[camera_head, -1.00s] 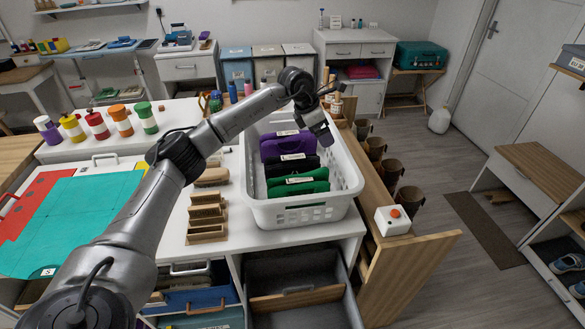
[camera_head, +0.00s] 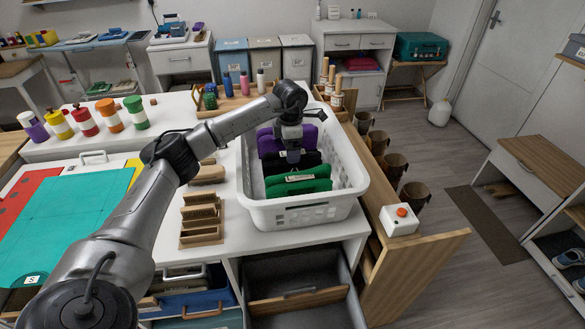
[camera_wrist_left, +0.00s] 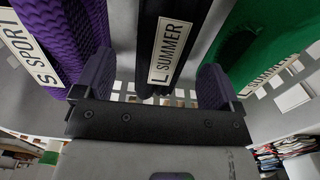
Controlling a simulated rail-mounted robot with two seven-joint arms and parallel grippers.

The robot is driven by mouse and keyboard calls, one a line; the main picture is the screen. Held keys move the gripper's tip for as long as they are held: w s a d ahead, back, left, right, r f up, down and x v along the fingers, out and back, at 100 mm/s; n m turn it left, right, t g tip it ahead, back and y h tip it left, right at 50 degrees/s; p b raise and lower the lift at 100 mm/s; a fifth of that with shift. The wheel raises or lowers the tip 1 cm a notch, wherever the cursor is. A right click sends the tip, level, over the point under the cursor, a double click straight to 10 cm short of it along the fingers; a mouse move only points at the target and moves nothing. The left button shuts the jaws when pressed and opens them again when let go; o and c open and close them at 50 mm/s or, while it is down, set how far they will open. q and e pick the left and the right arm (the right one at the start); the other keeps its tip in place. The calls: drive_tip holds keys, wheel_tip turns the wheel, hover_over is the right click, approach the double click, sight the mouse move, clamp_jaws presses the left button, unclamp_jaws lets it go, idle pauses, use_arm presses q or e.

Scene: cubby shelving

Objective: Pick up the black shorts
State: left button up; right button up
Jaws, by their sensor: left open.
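The black shorts (camera_head: 312,160) stand folded in the white basket (camera_head: 312,213), between purple clothes (camera_head: 268,144) and green clothes (camera_head: 298,187). In the left wrist view the black shorts (camera_wrist_left: 177,9) carry a white tag reading "L SUMMER". My left gripper (camera_head: 292,153) points down into the basket above the black shorts and partly hides them in the head view. In the left wrist view its fingers (camera_wrist_left: 156,66) are apart, with the lower end of the black shorts lined up between them. Whether the fingers touch cloth is unclear. My right gripper is out of view.
Wooden organisers (camera_head: 202,219) lie left of the basket. A white box with a red button (camera_head: 400,219) sits on the wooden ledge at right, near several brown cups (camera_head: 392,169). Bottles stand behind the basket. An open drawer (camera_head: 300,270) is below.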

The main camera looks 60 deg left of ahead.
sight(293, 165)
use_arm(q)
drive_tip(key=shift+f, duration=0.5)
drive_tip(key=f+b, duration=0.1)
drive_tip(key=f, duration=0.1)
drive_tip(key=f+b, duration=0.1)
drive_tip(key=f, duration=0.1)
drive_tip(key=shift+d, duration=0.2)
drive_tip(key=shift+f, duration=0.45)
drive_tip(key=shift+r, duration=0.1)
drive_tip(key=shift+c, duration=0.7)
drive_tip(key=c, duration=1)
drive_tip(key=shift+o, duration=0.2)
